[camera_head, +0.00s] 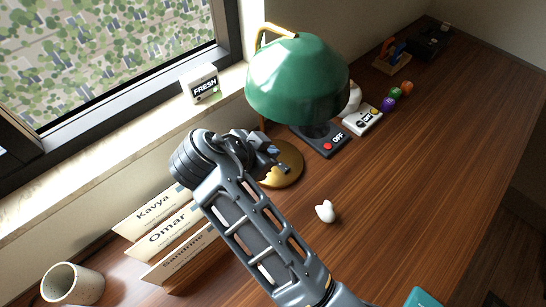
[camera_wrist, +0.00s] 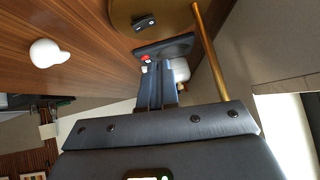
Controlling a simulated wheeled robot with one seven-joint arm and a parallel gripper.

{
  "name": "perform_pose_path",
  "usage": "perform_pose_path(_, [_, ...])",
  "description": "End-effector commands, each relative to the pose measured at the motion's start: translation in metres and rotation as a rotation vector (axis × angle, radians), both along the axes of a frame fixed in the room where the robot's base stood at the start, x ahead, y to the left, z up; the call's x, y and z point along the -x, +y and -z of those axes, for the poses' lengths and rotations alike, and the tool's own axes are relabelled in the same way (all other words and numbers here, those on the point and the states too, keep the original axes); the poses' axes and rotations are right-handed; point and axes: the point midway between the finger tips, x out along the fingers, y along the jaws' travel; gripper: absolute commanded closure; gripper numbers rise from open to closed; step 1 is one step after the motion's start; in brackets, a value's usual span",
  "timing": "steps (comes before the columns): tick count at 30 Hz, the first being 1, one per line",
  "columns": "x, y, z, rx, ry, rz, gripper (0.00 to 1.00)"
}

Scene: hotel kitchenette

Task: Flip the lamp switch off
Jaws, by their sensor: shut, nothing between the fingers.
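The lamp has a green dome shade (camera_head: 298,80) and a round gold base (camera_head: 291,176) on the wooden counter. In the wrist view a small black switch (camera_wrist: 145,22) sits on the gold base (camera_wrist: 122,10). The lamp's gold stem (camera_wrist: 208,50) rises beside it. My gripper (camera_head: 279,158) is over the base, below the shade, and hides the switch in the head view. In the wrist view my gripper's fingers (camera_wrist: 156,68) are shut and empty, with the switch beyond their tips. Whether they touch anything, and which way the switch is set, I cannot tell.
Name cards (camera_head: 170,238), a cup (camera_head: 72,284) and a white lump (camera_head: 325,211) are nearby. The right counter is clear.

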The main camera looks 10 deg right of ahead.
Motion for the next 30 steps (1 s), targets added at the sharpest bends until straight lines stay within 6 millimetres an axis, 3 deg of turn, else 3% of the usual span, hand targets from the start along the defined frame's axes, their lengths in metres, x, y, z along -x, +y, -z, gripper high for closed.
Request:
perform_pose_path(12, [0.020, 0.041, -0.044, -0.001, -0.003, -0.003, 1.00])
perform_pose_path(30, [0.023, 0.046, -0.049, -0.001, 0.000, -0.002, 1.00])
